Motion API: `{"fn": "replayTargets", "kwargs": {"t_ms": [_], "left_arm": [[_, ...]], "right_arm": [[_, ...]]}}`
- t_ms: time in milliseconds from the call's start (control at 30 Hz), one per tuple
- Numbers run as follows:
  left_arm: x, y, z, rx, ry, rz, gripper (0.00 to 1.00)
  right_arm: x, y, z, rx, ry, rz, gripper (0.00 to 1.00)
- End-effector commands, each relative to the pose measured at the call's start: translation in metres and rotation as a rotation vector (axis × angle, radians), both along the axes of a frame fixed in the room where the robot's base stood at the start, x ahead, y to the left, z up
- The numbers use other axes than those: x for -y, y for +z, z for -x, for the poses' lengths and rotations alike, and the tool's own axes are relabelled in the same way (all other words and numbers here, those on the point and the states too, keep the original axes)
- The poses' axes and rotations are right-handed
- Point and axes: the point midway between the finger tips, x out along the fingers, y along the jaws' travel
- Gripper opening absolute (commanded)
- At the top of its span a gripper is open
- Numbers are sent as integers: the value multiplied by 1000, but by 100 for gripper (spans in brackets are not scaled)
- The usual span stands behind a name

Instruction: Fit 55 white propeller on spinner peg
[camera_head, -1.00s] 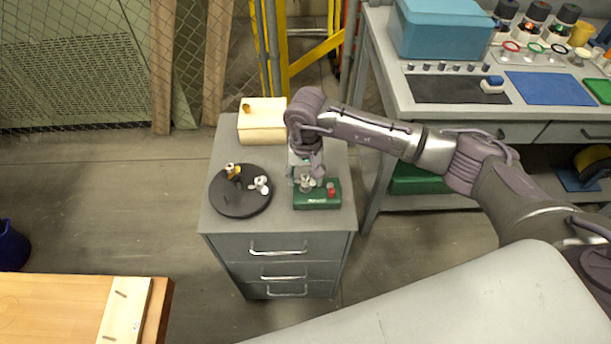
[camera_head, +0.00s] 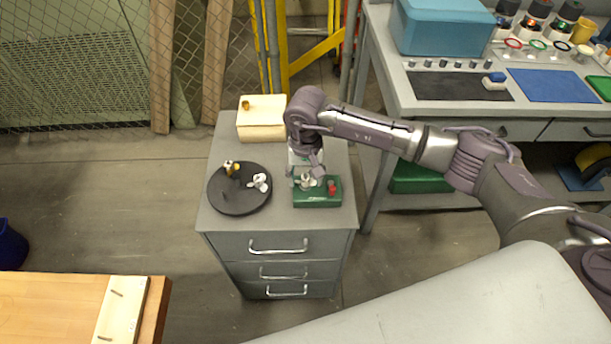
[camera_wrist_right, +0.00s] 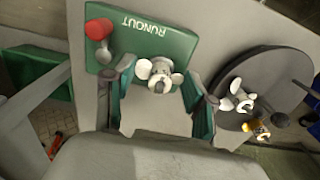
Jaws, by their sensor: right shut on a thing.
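The green box marked RUNOUT (camera_head: 318,199) sits at the right of the grey cabinet top, with a red knob (camera_head: 331,187) on it. It also shows in the right wrist view (camera_wrist_right: 178,40). My right gripper (camera_head: 307,174) points down over this box. In the right wrist view its fingers (camera_wrist_right: 160,76) stand on both sides of a white propeller (camera_wrist_right: 158,72), and it is shut on it. The propeller lies over the box; the peg is hidden under it, so I cannot tell whether it is seated. My left gripper is not in view.
A round dark tray (camera_head: 232,203) left of the box bears another white propeller (camera_head: 260,182) and a yellow one (camera_head: 232,168). A cream box (camera_head: 261,122) stands behind. A workbench (camera_head: 400,88) is close on the right.

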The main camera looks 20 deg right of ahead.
Motion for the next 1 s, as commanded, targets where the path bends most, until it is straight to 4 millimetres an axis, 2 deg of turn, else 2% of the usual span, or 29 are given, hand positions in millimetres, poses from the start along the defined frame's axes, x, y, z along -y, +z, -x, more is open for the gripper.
{"fn": "replayTargets", "kwargs": {"t_ms": [167, 200, 367, 767, 867, 1000], "left_arm": [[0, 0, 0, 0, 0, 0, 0], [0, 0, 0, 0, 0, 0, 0], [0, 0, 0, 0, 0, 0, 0], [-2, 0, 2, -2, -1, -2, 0], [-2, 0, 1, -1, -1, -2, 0], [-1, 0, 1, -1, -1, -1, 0]], "right_arm": [[0, 0, 0, 0, 0, 0, 41], [0, 0, 0, 0, 0, 0, 57], [0, 0, 0, 0, 0, 0, 84], [0, 5, -1, 1, 0, -1, 85], [0, 17, -1, 4, 1, -1, 85], [1, 46, -2, 6, 0, 0, 85]]}}
